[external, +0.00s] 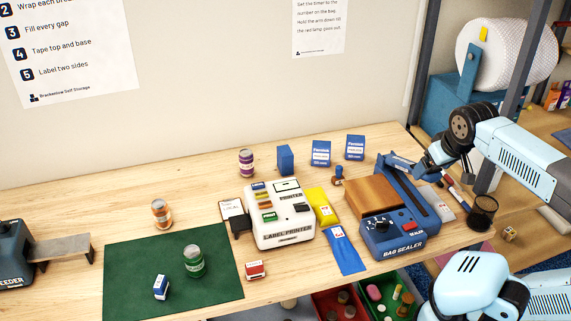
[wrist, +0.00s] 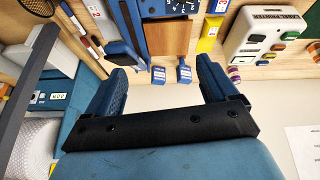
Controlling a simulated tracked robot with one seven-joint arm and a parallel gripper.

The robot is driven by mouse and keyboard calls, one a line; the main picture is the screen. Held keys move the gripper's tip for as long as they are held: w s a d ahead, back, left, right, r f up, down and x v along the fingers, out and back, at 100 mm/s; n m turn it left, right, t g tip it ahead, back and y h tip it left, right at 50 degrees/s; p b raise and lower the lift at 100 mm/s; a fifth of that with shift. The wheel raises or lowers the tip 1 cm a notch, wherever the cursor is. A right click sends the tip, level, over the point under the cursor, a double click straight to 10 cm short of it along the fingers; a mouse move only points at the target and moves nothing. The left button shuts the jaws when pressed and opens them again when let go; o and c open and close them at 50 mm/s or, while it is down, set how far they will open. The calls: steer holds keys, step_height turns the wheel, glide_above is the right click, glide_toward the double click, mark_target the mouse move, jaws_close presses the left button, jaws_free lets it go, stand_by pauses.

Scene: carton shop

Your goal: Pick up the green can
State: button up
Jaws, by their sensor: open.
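The green can (external: 194,264) stands upright on the dark green mat (external: 130,262) at the front left of the bench in the external view. A small blue and white box (external: 161,287) is beside it on the mat. My gripper (external: 407,167) is at the right, above and beside the bag sealer, far from the can. In the wrist view my gripper (wrist: 165,85) shows two blue fingers wide apart with nothing between them. The green can does not show in the wrist view.
An orange can (external: 161,213) stands behind the mat, and a purple can (external: 246,163) stands farther back. The label printer (external: 280,215) and bag sealer (external: 392,237) stand between my gripper and the mat. A red and white box (external: 255,270) lies right of the mat.

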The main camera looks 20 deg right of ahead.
steer(key=w+a+r+n+h, duration=0.1)
steer(key=w+a+n+h, duration=0.4)
steer(key=w+a+n, duration=0.65)
steer(key=w+a+r+n+t+h, duration=0.1)
steer(key=w+a+n+t, duration=0.25)
steer(key=a+n, duration=0.85)
steer(key=s+a+n+t, duration=0.3)
steer(key=a+t, duration=0.1)
steer(key=a, duration=1.6)
steer(key=s+a+f+n+t+y, duration=0.1)
steer(key=s+a+n+t+y, duration=0.25)
steer(key=s+a, duration=0.4)
steer(key=s+a+f+n+t+y, duration=0.15)
steer(key=s+a+n, duration=0.3)
steer(key=a, duration=0.65)
glide_toward(196, 265)
steer(key=shift+w+r, duration=0.2)
steer(key=shift+w, duration=0.1)
steer(key=shift+w+d+f, duration=0.1)
steer(key=shift+f, duration=0.15)
steer(key=shift+w, duration=0.2)
steer(key=w, duration=0.7)
steer(key=shift+w+d, duration=0.15)
steer(key=shift+w, duration=3)
steer(key=c, duration=1)
